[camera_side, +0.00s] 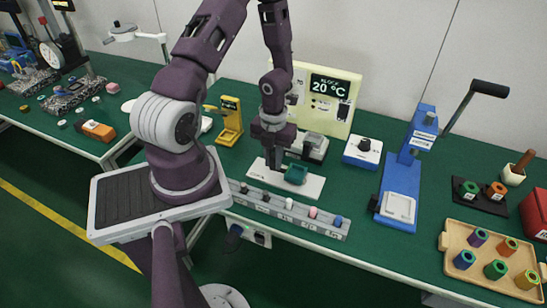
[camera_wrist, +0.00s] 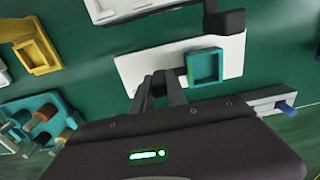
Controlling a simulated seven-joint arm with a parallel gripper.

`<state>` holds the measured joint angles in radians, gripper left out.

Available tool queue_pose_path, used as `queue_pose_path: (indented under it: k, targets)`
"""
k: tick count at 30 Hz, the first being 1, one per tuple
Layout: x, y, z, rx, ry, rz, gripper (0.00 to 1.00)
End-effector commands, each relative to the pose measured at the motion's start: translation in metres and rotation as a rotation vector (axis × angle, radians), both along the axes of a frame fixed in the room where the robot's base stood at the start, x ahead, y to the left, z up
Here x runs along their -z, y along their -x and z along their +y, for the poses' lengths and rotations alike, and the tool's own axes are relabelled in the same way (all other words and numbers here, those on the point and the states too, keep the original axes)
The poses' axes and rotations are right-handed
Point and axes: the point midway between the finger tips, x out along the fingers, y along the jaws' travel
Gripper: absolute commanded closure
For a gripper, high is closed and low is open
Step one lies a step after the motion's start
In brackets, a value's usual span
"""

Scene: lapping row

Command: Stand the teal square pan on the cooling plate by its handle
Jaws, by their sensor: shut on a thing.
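The teal square pan (camera_side: 296,174) is over the right half of a flat white plate (camera_side: 262,173), which looks like the cooling plate. In the wrist view the pan (camera_wrist: 205,67) looks level and open side up, within the outline of the white plate (camera_wrist: 134,68). My gripper (camera_side: 272,161) is shut on the pan's short dark handle, on the pan's left side. The fingertips (camera_wrist: 164,80) hide most of the handle in the wrist view. I cannot tell whether the pan's underside touches the plate.
A grey strip with several coloured knobs (camera_side: 290,210) runs along the front. A grey device (camera_side: 313,146) stands close behind the plate, with a yellow stand (camera_side: 230,122) to its left. A white-topped blue box (camera_side: 363,151) and a blue press (camera_side: 402,180) stand to the right.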

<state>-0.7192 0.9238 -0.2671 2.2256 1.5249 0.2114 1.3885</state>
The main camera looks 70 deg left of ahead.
Motion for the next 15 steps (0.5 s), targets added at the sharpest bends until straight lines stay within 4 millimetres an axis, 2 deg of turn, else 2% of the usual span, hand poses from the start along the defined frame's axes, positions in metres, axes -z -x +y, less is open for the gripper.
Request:
queue_pose_path:
  k: [15]
  targets:
    - [0.0099,0.0002,0.0001,0.000,-0.001,0.000,1.00]
